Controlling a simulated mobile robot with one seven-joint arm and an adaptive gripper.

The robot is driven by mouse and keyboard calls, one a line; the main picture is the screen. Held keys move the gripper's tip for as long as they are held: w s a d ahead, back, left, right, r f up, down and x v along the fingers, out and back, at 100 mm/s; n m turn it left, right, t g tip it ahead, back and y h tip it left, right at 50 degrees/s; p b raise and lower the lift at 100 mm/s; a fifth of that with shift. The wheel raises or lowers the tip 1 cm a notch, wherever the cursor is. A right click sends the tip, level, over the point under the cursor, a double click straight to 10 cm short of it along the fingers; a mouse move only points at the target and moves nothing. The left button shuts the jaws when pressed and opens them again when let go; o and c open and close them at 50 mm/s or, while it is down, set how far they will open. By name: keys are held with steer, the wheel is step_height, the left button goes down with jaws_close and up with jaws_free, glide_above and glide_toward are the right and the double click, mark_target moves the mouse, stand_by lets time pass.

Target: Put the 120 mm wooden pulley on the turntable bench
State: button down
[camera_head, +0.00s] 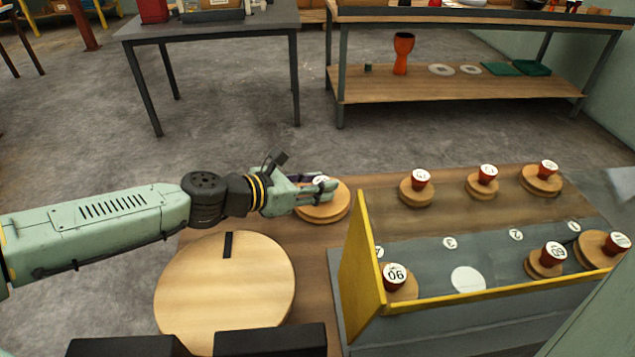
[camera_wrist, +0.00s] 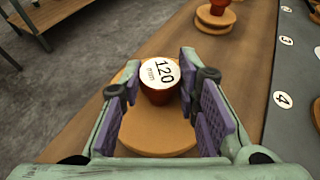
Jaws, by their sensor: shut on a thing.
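The 120 mm wooden pulley (camera_head: 326,213) is a pale wooden disc with a red-brown knob on top. In the wrist view its label reads "120 mm" and its disc (camera_wrist: 155,138) spreads below the fingers. My gripper (camera_head: 322,190) is shut on the knob, with purple finger pads on both sides of it in the wrist view (camera_wrist: 160,88). The pulley is over the wooden bench top; I cannot tell whether it touches it. A large round wooden turntable (camera_head: 225,285) with a black mark lies at the near left, with nothing on it.
Several smaller knobbed pulleys (camera_head: 417,191) stand along the bench's back. A grey table (camera_head: 215,28) and a shelved bench (camera_head: 450,92) stand behind, across open floor.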

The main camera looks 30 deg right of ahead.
steer(key=shift+f, duration=0.15)
steer(key=c, duration=1.2)
jaws_free()
steer(key=shift+r, duration=0.3)
steer(key=b+v, duration=0.2)
steer(key=v, duration=1)
steer(key=shift+f, duration=0.15)
